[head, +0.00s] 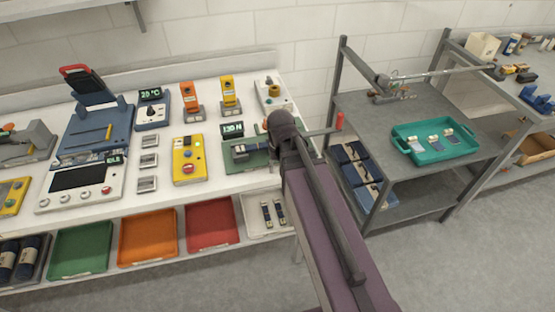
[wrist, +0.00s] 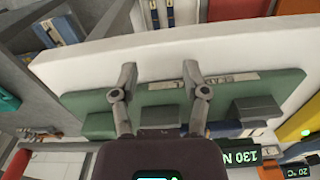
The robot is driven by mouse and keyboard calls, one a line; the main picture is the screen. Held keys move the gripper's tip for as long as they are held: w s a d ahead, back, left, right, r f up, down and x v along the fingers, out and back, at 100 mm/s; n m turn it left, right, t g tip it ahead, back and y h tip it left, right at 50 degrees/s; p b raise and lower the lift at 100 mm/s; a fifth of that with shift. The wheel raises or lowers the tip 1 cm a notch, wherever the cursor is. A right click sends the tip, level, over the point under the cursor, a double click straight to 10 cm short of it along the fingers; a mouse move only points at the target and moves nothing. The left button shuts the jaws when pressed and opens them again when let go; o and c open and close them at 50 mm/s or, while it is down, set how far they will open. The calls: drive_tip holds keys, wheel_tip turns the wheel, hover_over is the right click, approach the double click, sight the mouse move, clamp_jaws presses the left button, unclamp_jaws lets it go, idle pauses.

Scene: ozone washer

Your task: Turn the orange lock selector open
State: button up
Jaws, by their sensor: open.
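My gripper (wrist: 158,72) is open and empty. In the wrist view its two fingers are spread above the green fixture (wrist: 225,95). In the head view the green fixture (head: 266,157) is partly hidden by my arm. It stands in front of the orange devices and to their right. A display reading 130 N (head: 232,128) sits by it.
A yellow button box (head: 188,160) stands left of the green fixture. A red-tipped lever (head: 338,122) sticks out at the bench's right end. Coloured trays, such as a red one (head: 212,226), lie on the shelf below. A grey cart (head: 375,110) with a teal tray (head: 410,154) stands right.

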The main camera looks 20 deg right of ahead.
drive_tip(key=s+f+n+b, duration=0.1)
drive_tip(key=s+f+b, duration=0.3)
drive_tip(key=f+b, duration=0.2)
drive_tip(key=shift+f+b, duration=0.4)
drive_tip(key=shift+f, duration=0.3)
drive_tip(key=shift+r, duration=0.1)
wheel_tip(320, 180, up, 5)
drive_tip(key=p, duration=0.4)
drive_tip(key=shift+f+p, duration=0.2)
drive_tip(key=shift+p, duration=0.15)
idle(1.0)
